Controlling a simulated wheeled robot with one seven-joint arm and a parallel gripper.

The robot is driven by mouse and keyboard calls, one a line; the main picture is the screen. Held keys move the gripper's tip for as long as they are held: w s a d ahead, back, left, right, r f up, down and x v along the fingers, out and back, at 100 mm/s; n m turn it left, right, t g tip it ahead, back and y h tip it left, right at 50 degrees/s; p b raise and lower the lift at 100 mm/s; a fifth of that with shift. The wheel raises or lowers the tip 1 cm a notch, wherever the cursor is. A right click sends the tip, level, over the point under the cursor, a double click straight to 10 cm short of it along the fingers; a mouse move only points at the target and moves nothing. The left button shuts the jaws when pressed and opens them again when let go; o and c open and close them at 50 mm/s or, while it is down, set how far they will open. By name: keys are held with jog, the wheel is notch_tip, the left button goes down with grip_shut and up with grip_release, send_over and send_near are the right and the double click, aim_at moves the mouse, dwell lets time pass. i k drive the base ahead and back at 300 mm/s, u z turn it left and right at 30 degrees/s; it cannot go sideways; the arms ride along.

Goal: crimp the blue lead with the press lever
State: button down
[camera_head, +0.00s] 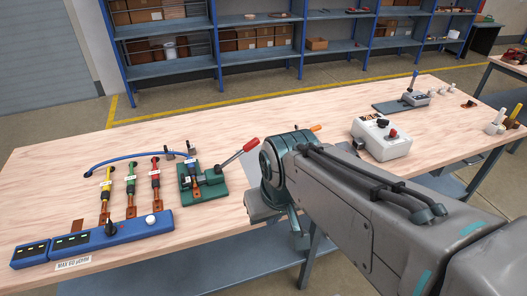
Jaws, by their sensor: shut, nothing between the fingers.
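The press (186,183) has a green base and stands on the table right of the coloured leads. Its lever (229,159) slants up to the right and ends in a red grip (250,145). The blue lead (128,159) arcs above the other leads from the left toward the press. A blue and copper piece sits in the press; whether it is crimped is too small to tell. My gripper (262,208) is right of the press and below the lever grip, apart from both. It is shut and empty; its fingertips are mostly hidden by my wrist.
Yellow (106,184), green (130,180) and red leads (154,175) stand behind a blue meter box (92,240). A white box with a red button (384,139) stands right of my arm. The table's back middle is clear.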

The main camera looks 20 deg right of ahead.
aim_at(255, 142)
jog(key=k, duration=0.75)
jog(key=z, duration=1.05)
jog(key=i, duration=1.55)
jog(key=u, duration=0.6)
